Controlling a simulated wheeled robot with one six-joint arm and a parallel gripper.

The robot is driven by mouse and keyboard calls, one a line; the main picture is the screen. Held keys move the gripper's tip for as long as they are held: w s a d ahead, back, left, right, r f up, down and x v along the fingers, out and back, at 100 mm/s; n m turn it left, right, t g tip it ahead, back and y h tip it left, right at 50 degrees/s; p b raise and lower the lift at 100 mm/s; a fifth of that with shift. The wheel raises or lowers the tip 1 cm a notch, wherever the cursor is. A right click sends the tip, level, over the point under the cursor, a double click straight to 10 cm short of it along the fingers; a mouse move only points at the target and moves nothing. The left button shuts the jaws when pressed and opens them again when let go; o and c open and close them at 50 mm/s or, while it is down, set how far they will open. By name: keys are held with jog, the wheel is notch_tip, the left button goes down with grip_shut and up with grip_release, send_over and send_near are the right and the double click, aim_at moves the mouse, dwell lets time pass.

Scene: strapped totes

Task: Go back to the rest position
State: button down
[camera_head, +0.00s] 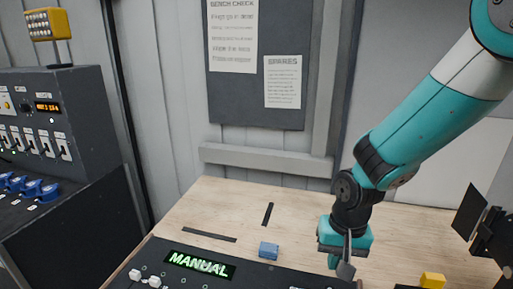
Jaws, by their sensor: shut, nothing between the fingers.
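My gripper (342,265) hangs from my teal and white arm (418,132) at the right side of the head view. It points down over the wooden bench (215,205), near the right end of the dark control panel (235,272). The gripper is shut and nothing shows in it. My arm reaches in from the upper right. Whether the fingertips touch anything below cannot be told.
A blue block (269,250) stands left of my gripper, and a yellow block (432,280) lies to its right. A grey switch console (62,120) stands at left. A dark bracket-like object (482,225) is at the right edge. The bench's back left is mostly clear.

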jog(key=s+a+r+n+y+b, duration=0.1)
jog(key=s+r+n, duration=0.3)
jog(key=s+r, duration=0.2)
jog(key=s+a+r+n+y+b, duration=0.2)
jog(key=s+r+n, duration=0.3)
jog(key=s, duration=0.6)
jog(key=shift+a+r, duration=0.2)
jog(key=shift+r, duration=0.65)
jog(key=shift+w, duration=0.1)
